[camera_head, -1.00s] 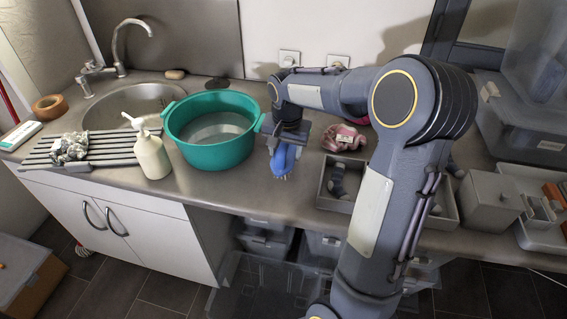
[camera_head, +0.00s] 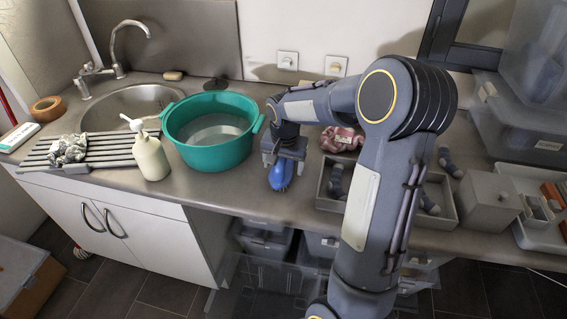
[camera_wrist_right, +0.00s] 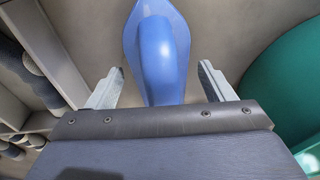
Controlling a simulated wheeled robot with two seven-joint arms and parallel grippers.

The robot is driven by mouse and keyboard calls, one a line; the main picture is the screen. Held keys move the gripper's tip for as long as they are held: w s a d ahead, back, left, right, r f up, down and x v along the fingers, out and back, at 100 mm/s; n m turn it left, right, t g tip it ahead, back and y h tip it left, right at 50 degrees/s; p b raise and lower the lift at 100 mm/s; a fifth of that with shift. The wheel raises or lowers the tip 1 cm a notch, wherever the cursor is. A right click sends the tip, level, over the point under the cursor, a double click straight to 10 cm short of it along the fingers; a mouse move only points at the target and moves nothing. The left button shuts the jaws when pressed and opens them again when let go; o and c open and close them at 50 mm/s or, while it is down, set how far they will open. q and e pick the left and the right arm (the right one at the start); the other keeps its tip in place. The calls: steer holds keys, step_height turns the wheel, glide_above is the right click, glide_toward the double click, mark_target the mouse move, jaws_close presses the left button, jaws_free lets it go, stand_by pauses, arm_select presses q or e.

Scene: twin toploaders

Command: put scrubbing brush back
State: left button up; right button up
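The blue scrubbing brush (camera_head: 281,175) is on the grey counter, to the right of the green basin (camera_head: 211,155). My right gripper (camera_head: 285,157) is just above and behind it, pointing down. In the right wrist view the brush's blue handle (camera_wrist_right: 160,55) lies between the two fingers of the gripper (camera_wrist_right: 161,72), with a gap on each side. The gripper is open. The brush's bristles are hidden in the wrist view. My left gripper is not in view.
A grey divided tray (camera_head: 331,203) with dark rolled items is right of the brush. A pink cloth (camera_head: 341,139) lies behind. A white soap bottle (camera_head: 150,158) and a ribbed drainboard (camera_head: 105,150) are left of the basin. Counter in front of the brush is clear.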

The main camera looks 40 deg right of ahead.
steer(key=r, duration=0.3)
steer(key=s+r, duration=0.1)
steer(key=r, duration=0.7)
steer(key=shift+s+a+r, duration=0.25)
steer(key=shift+s+a, duration=0.05)
steer(key=shift+a, duration=0.1)
steer(key=shift+s+a+r, duration=0.1)
steer(key=shift+s+r, duration=0.05)
steer(key=shift+r, duration=0.15)
steer(key=s+a+f+n+t+y, duration=0.2)
steer(key=s+a+n, duration=0.2)
steer(key=s+a, duration=0.4)
steer(key=s+a+f+n+t+y, duration=0.2)
steer(key=s+a+n, duration=0.3)
steer(key=s+a, duration=0.4)
steer(key=s, duration=0.3)
steer(key=shift+s+y, duration=0.15)
steer(key=shift+y, duration=0.15)
